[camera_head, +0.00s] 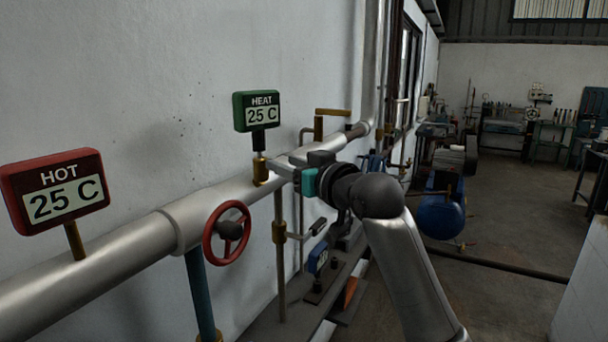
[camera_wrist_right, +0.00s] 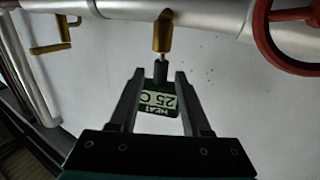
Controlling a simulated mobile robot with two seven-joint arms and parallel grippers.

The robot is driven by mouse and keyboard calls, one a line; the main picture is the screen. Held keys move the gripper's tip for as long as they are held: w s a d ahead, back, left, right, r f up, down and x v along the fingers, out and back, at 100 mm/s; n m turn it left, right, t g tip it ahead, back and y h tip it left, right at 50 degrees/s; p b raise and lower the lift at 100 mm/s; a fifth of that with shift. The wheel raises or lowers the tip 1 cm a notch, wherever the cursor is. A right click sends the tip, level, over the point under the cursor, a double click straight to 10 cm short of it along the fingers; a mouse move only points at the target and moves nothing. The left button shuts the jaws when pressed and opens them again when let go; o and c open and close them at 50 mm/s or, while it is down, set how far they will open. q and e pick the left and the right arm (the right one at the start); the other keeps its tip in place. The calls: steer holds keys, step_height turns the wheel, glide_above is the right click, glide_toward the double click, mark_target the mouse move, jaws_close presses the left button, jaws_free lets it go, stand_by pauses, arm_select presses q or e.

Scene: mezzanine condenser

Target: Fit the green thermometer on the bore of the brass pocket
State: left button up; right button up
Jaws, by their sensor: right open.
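The green thermometer (camera_head: 257,111), reading HEAT 25 C, stands upright above the brass pocket (camera_head: 261,170) on the steel pipe. In the right wrist view the thermometer (camera_wrist_right: 157,102) is in line with the pocket (camera_wrist_right: 163,34). My right gripper (camera_head: 278,165) is beside the pocket, just below the thermometer's head. Its fingers (camera_wrist_right: 160,76) are open, one on each side of the stem, with gaps visible. My left gripper is not in view.
A red HOT 25 C thermometer (camera_head: 55,190) stands on the pipe (camera_head: 120,249) at left. A brass handle (camera_head: 332,112) rises behind. The wall is close behind.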

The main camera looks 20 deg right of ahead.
steer(key=shift+b+v, duration=0.35)
steer(key=shift+v, duration=2.15)
steer(key=shift+d, duration=0.1)
